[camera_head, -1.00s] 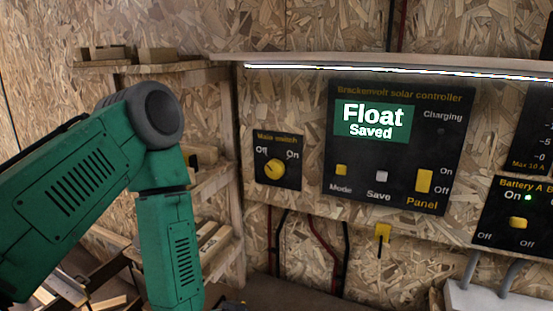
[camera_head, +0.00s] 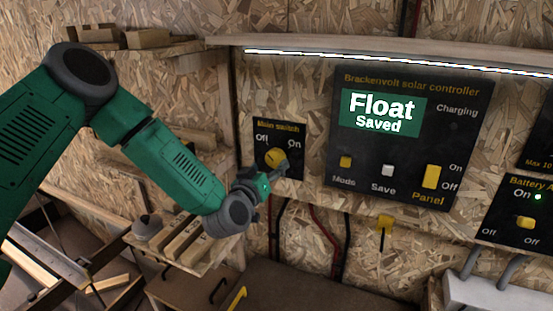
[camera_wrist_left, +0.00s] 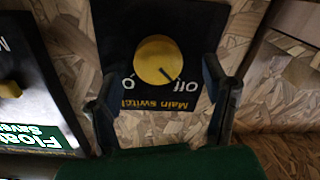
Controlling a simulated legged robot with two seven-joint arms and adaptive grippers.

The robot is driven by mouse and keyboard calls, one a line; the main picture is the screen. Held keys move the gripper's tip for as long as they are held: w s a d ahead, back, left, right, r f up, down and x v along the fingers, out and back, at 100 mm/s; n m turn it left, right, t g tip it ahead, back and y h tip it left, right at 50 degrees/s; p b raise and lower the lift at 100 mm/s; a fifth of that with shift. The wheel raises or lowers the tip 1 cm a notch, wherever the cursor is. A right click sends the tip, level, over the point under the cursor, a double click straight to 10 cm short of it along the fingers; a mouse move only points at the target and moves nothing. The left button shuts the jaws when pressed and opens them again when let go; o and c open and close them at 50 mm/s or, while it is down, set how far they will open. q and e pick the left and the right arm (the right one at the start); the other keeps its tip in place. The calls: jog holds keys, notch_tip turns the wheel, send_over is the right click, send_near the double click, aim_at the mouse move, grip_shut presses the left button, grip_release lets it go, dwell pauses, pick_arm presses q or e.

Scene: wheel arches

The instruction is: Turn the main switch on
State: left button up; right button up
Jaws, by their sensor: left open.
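The main switch is a round yellow knob (camera_head: 276,157) on a black plate (camera_head: 262,138) marked Off and On. In the left wrist view the knob (camera_wrist_left: 157,60) appears upside down, and its dark pointer mark is toward the Off label. My left gripper (camera_head: 272,174) is at the plate's lower part, just below and in front of the knob, covering a little of its lower edge. In the left wrist view the open fingers (camera_wrist_left: 160,72) stand to either side of the knob with visible gaps. I cannot tell the remaining depth. My right gripper is not in view.
The solar controller panel (camera_head: 400,178) is right of the switch, reading "Float Saved". A battery panel (camera_head: 512,222) is farther right. A shelf with wood blocks (camera_head: 185,240) lies below my left forearm. Cables (camera_head: 325,242) hang below the panels.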

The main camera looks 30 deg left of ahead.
aim_at(272, 161)
pick_arm(q)
jog(key=w, duration=0.1)
jog(key=w+a, duration=0.1)
jog(key=shift+w+a+f, duration=0.15)
jog(key=shift+w+a, duration=0.05)
jog(key=shift+w, duration=0.5)
jog(key=shift+w+d+r, duration=0.2)
jog(key=shift+w+d, duration=0.1)
jog(key=shift+d, duration=0.35)
jog(key=shift+d+r, duration=0.1)
jog(key=shift+d, duration=0.4)
jog(key=shift+c, duration=1.2)
jog(key=shift+a, duration=0.2)
jog(key=c, duration=0.7)
jog(key=shift+a, duration=0.35)
jog(key=shift+c, duration=1.1)
jog(key=shift+a, duration=0.35)
jog(key=shift+d, duration=0.1)
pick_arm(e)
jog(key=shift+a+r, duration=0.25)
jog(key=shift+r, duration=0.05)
